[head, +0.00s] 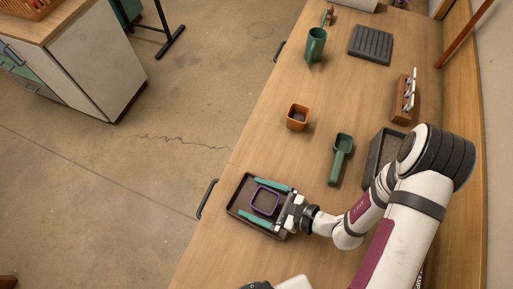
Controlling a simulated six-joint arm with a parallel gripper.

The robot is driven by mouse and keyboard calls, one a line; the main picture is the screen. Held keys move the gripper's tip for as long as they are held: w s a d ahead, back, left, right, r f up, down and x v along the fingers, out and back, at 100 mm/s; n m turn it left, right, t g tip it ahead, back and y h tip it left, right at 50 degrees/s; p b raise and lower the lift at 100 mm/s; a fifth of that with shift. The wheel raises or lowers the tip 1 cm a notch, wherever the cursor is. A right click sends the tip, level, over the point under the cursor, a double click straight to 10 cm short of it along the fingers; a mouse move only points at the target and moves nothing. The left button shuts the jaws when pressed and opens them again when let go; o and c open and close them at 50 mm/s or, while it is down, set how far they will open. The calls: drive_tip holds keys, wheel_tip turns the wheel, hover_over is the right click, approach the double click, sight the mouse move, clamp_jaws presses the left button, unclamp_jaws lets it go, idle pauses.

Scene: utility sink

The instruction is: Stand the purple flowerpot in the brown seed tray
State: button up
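The purple flowerpot (265,201), square with an open top, appears upright within the dark brown seed tray (236,207) near the bench's left edge. Its base is hard to see, so full contact with the tray floor cannot be confirmed. My gripper (258,198) reaches in from the right, low over the tray. Its two teal fingers lie on opposite sides of the pot, spread wide, with what looks like a thin gap to the pot walls.
An orange pot (298,118) and a green scoop (341,160) stand beyond the tray. A dark grey bin (373,165) is partly hidden behind my arm. Farther off are a green mug (315,45), a ribbed black tray (371,44) and a brown rack (404,98).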

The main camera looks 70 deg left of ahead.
drive_tip(key=shift+r, duration=0.1)
drive_tip(key=shift+w+d+r, duration=0.15)
drive_tip(key=shift+w+d, duration=0.05)
drive_tip(key=shift+w, duration=0.05)
drive_tip(key=v, duration=1.1)
drive_tip(key=shift+d+r, duration=0.1)
drive_tip(key=shift+d, duration=0.15)
drive_tip(key=d+r+n+t+h, duration=0.3)
drive_tip(key=d+r+t+h, duration=0.5)
drive_tip(key=d+r, duration=0.8)
drive_tip(key=d, duration=0.2)
drive_tip(key=shift+w+d+r, duration=0.3)
drive_tip(key=shift+w+d, duration=0.1)
